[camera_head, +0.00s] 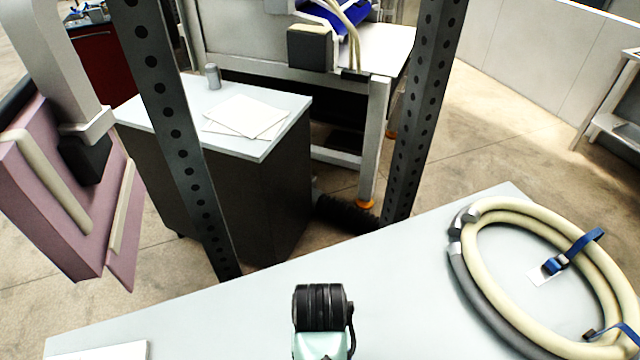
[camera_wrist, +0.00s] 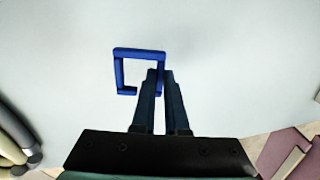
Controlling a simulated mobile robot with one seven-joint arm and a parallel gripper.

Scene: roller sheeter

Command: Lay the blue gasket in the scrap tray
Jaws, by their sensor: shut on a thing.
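The blue gasket (camera_wrist: 140,51) is a thin rectangular frame, seen in the wrist view over a pale, plain surface. My gripper (camera_wrist: 160,73) is shut on the right side of the gasket, and its fingers hide part of the lower right of the frame. I cannot tell how high the gasket is above the pale surface. In the head view neither my gripper nor the gasket shows. No scrap tray can be made out for certain in either view.
A pale table (camera_head: 400,265) lies in front, with bare room in its middle. A coiled cream hose (camera_head: 485,215) with blue straps lies at its right. A white flat thing (camera_head: 100,351) is cut off at lower left. Dark perforated posts (camera_head: 170,120) stand beyond, before a cabinet (camera_head: 265,195).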

